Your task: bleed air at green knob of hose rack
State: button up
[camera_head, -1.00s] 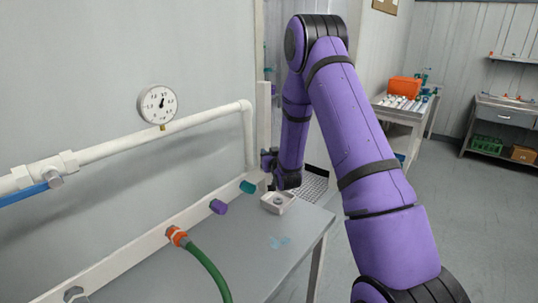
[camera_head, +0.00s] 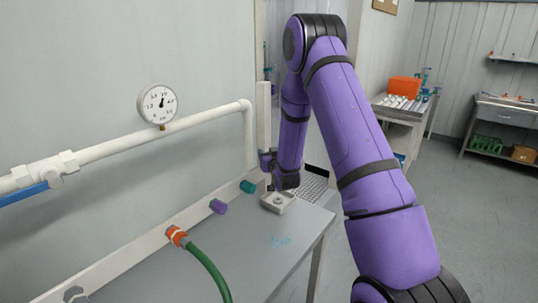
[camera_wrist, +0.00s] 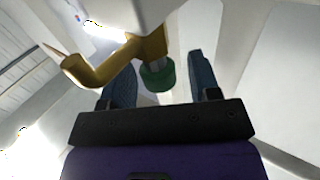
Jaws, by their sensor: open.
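In the wrist view a dark green knob (camera_wrist: 157,77) sits on a short pale stem beside a bent brass fitting (camera_wrist: 115,60). My gripper (camera_wrist: 161,62) is open, with one blue finger on each side of the knob in the picture. Gaps show between the knob and both fingers, so nothing is gripped. I cannot tell how far the fingertips reach along the knob. In the head view my gripper (camera_head: 270,163) is small and dark at the far end of the rail, and the green knob cannot be made out there.
A rail on the grey bench (camera_head: 250,240) carries a teal cap (camera_head: 247,187), a purple cap (camera_head: 217,206) and an orange coupling (camera_head: 177,236) with a green hose (camera_head: 207,267). A small white dish (camera_head: 278,203) lies below my gripper. A gauge (camera_head: 157,104) is above the white pipe.

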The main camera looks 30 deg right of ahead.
jog(key=v, duration=1)
jog(key=shift+s, duration=0.35)
jog(key=shift+a+r, duration=0.1)
jog(key=s+a+r+g+y, duration=0.1)
jog(key=s+a+r+g, duration=0.15)
jog(key=r, duration=0.35)
jog(key=s+a+r+n+g+y, duration=0.1)
jog(key=s+a+r, duration=0.15)
jog(key=r, duration=0.25)
jog(key=s+a+r+g+y, duration=0.1)
jog(key=s+a+r+g, duration=0.1)
jog(key=a+r, duration=0.3)
jog(key=s+a+r+g, duration=0.1)
jog(key=s+r+g, duration=0.1)
jog(key=s, duration=0.7)
jog(key=s+a+r+n+g+y, duration=0.1)
jog(key=s+a+r+g, duration=0.1)
jog(key=s, duration=0.7)
jog(key=s+a+r+n+g, duration=0.1)
jog(key=s+r, duration=0.3)
jog(key=s, duration=0.4)
jog(key=shift+s+a+g+y, duration=0.3)
jog(key=shift+s+a+g, duration=0.1)
jog(key=shift+a+g, duration=0.4)
